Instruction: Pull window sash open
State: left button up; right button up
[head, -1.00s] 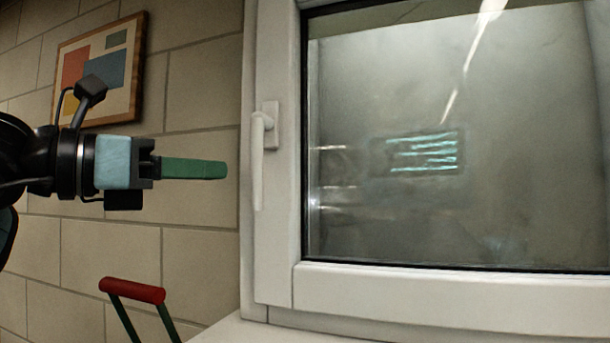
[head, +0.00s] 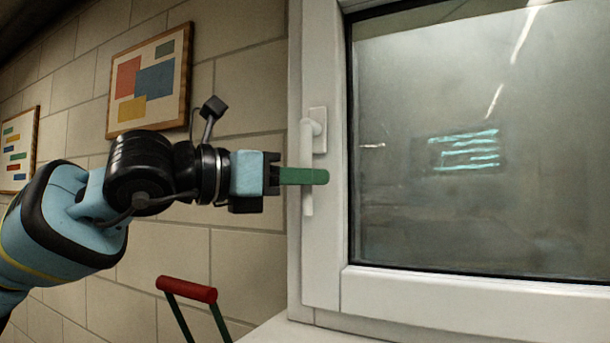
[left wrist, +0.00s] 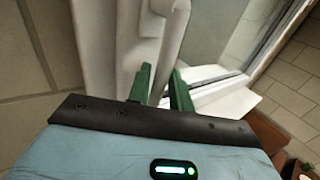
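The window sash (head: 322,220) is a white frame around a dark grey pane and looks shut in its frame. Its white lever handle (head: 307,200) hangs straight down from a plate on the sash's left side. My left gripper (head: 318,177), with green fingers, reaches the handle from the left at its lower half, and the near finger hides part of it. In the left wrist view, the fingers (left wrist: 160,82) stand apart with the white handle (left wrist: 172,35) running down between them; contact is hard to tell. My right gripper is not in view.
A pale sill (head: 275,331) lies below the window. A red bar on green legs (head: 187,289) stands at the lower left, below my left arm. Two framed pictures (head: 185,100) (head: 36,140) hang on the block wall behind the arm.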

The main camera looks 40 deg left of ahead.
pick_arm(q)
jog(key=shift+w+d, duration=0.1)
jog(key=shift+w, duration=0.25)
jog(key=shift+c, duration=0.3)
grip_shut()
